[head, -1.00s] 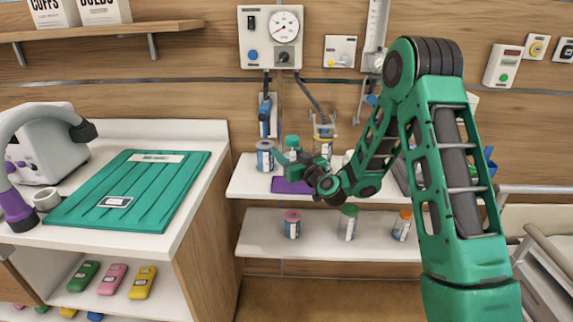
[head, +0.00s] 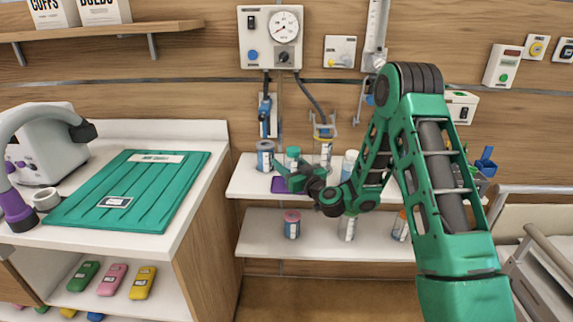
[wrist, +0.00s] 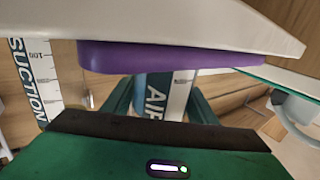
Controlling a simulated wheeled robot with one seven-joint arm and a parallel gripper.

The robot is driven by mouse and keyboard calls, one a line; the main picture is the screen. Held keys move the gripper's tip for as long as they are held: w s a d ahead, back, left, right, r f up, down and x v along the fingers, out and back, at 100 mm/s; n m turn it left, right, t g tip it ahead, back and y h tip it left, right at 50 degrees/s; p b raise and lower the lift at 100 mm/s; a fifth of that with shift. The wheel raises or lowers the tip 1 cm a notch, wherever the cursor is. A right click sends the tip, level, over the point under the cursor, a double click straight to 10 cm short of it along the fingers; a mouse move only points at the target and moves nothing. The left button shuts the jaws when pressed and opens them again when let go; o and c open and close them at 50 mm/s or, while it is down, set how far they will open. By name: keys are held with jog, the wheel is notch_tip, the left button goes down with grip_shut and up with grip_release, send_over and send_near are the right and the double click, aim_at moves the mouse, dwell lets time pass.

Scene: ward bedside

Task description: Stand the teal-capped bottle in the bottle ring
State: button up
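The teal-capped bottle (head: 293,154) stands on the upper white shelf in the head view; its lower body is hidden behind my gripper. My gripper (head: 284,174) is just in front of it, low over the shelf. In the wrist view my gripper (wrist: 160,105) has its two green fingers apart. A labelled bottle body (wrist: 156,90) shows between them, its cap out of sight. I cannot tell whether the fingers touch it.
A blue-grey bottle (head: 265,156) stands left of the teal cap. A pink-capped bottle (head: 292,225) and others stand on the lower shelf (head: 262,235). A wooden cabinet (head: 205,220) is at left.

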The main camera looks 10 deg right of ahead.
jog(key=shift+o, duration=1.2)
jog(key=shift+d+f+v, duration=0.1)
jog(key=shift+d+v, duration=0.05)
jog(key=shift+v, duration=1.2)
jog(key=shift+d+f+v, duration=0.15)
jog(key=shift+v, duration=1.2)
jog(key=shift+s+d+f, duration=0.1)
jog(key=shift+s+f, duration=0.15)
jog(key=shift+s, duration=0.15)
jog(key=shift+s+d+r, duration=0.2)
jog(key=shift+s+d, duration=0.05)
jog(key=shift+s, duration=0.45)
jog(key=shift+s+d+f, duration=0.15)
jog(key=shift+s, duration=0.5)
jog(key=shift+s+d+r, duration=0.2)
jog(key=shift+s, duration=0.6)
